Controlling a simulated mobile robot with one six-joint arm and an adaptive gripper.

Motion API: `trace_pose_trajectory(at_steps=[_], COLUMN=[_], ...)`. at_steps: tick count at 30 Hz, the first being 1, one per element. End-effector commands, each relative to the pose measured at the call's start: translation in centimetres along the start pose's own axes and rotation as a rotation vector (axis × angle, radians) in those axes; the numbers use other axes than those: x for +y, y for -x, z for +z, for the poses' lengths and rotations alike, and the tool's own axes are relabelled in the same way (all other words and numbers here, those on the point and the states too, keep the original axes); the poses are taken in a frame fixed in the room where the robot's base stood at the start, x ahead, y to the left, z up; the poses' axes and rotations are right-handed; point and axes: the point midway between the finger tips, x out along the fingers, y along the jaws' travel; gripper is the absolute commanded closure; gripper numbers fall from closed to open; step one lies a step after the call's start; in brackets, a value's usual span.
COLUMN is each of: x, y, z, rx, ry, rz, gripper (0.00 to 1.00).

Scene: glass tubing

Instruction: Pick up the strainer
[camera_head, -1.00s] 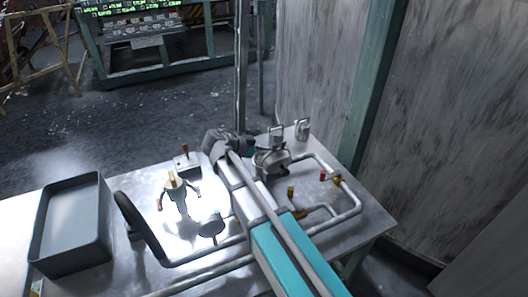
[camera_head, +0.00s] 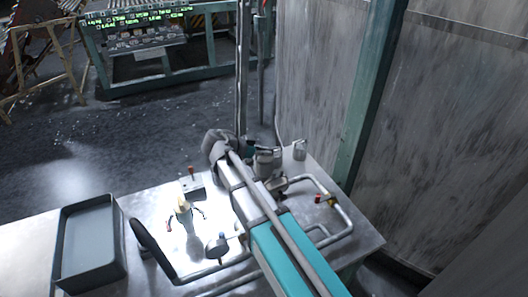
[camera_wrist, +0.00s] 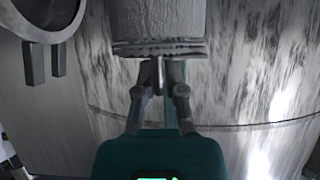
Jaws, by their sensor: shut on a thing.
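The strainer (camera_wrist: 157,25) is a grey cylinder with a rough, flat-rimmed end at the top middle of the wrist view. My gripper (camera_wrist: 160,85) is shut on a thin metal part that sticks out from it. The strainer's upper end is cut off by the picture edge. In the head view my arm hides the fingers, and a grey cylindrical piece (camera_head: 264,162) shows beside the end of my arm, above the back of the table. I cannot tell there how far it is from the tabletop.
A grey cup-like piece (camera_head: 300,149) stands at the table's back right. Bent pipes with a red-handled valve (camera_head: 318,198) lie right of my arm. Left are a gauge (camera_head: 216,246), a brass-topped fitting (camera_head: 183,212), a small switch box (camera_head: 191,184) and a deep tray (camera_head: 118,239).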

Motion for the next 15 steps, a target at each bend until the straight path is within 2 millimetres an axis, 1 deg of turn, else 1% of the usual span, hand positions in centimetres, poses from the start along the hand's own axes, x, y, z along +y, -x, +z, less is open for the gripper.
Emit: trace_pose_trajectory(at_steps=[1, 6, 15], x=[0.0, 0.0, 0.0], y=[0.5, 1.2, 1.8], z=[-1.0, -2.2, -3.2], rx=[0.000, 0.000, 0.000], ry=[0.000, 0.000, 0.000], rz=[0.000, 0.000, 0.000], gripper=[1.00, 1.00, 1.00])
